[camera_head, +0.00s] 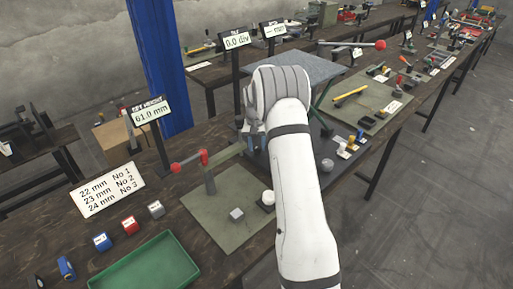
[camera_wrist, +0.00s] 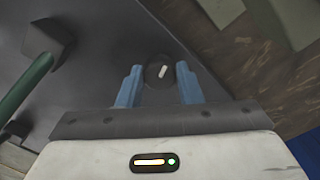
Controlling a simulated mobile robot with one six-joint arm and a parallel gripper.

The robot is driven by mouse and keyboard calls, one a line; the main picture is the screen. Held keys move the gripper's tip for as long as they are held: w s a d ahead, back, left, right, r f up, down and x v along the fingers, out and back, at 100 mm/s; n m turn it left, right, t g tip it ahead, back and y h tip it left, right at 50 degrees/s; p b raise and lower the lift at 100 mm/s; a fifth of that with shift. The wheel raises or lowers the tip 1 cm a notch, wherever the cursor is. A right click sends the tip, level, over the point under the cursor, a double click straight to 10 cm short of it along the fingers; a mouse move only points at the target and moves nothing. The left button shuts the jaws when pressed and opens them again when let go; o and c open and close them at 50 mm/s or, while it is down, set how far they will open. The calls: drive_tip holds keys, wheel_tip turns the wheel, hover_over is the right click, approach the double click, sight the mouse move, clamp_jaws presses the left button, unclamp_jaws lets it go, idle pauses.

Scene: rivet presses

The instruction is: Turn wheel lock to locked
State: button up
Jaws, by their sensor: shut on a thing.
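In the wrist view, a dark round knob (camera_wrist: 154,82) with a short white mark sits between the two blue fingers of my gripper (camera_wrist: 159,67). The white mark is tilted slightly to the right of upright. My gripper is shut on this knob. I cannot read any lock label around it. In the head view, my gripper (camera_head: 251,133) is partly hidden by my own wrist, and the knob is hidden there.
A red-knobbed lever (camera_head: 188,161) stands left of my gripper on a green mat (camera_head: 215,220). A green tray (camera_head: 150,268), small blocks and a size card (camera_head: 107,190) lie nearer. Display signs (camera_head: 150,112) stand behind. In the wrist view, a green bar (camera_wrist: 28,88) lies at left.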

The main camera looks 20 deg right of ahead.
sight(256, 146)
drive_tip(key=shift+m, duration=0.6)
drive_tip(key=o, duration=1)
drive_tip(key=shift+r+b, duration=0.15)
drive_tip(key=shift+b, duration=0.15)
wheel_tip(256, 146, up, 8)
drive_tip(key=shift+a+f+b, duration=0.15)
drive_tip(key=shift+f+b, duration=0.05)
drive_tip(key=shift+b, duration=0.3)
